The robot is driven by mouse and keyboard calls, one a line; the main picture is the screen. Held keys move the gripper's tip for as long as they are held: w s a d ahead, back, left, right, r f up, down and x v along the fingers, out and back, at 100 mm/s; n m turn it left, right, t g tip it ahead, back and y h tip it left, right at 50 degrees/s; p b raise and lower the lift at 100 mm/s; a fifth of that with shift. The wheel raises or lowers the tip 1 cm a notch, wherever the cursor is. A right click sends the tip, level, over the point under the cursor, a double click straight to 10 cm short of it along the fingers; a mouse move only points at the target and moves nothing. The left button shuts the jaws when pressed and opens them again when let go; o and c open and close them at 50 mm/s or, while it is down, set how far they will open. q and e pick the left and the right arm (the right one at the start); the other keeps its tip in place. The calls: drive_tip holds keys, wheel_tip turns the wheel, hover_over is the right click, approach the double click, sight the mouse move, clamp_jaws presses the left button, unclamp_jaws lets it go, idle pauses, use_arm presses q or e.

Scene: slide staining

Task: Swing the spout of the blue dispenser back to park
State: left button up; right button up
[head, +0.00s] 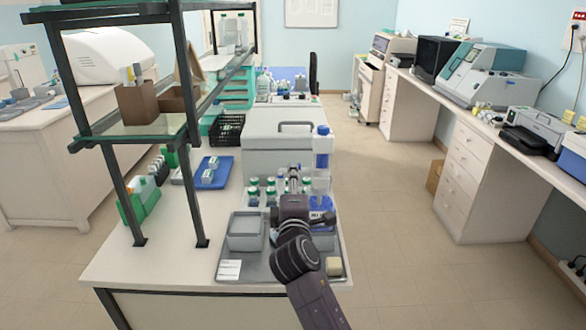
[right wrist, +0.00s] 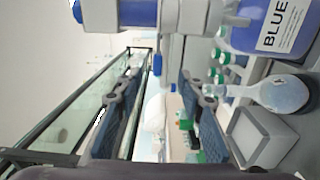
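The blue dispenser (head: 321,149) stands on the right side of the bench, with a clear column and blue cap above a body of blue liquid. In the right wrist view, which is turned sideways, its BLUE label (right wrist: 283,27) is at the top right. A pale spout-like piece (right wrist: 180,45) reaches from its collar toward the space beyond my fingertips. My right gripper (head: 293,178) is beside the dispenser, to its left. In the wrist view my right gripper (right wrist: 155,92) has its two fingers wide apart with nothing between them. Whether a finger touches the spout is unclear. My left gripper is out of view.
A grey tray (head: 228,255) holds a grey basin (head: 244,234) and a beige block (head: 334,266). Green-capped bottles (head: 254,192) stand left of my gripper. A white box with a handle (head: 282,150) is behind. A glass shelf frame (head: 188,115) rises at left.

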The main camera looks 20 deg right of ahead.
drive_tip(key=shift+p+x, duration=0.45)
drive_tip(key=shift+x, duration=2.55)
drive_tip(key=shift+f, duration=0.15)
clamp_jaws()
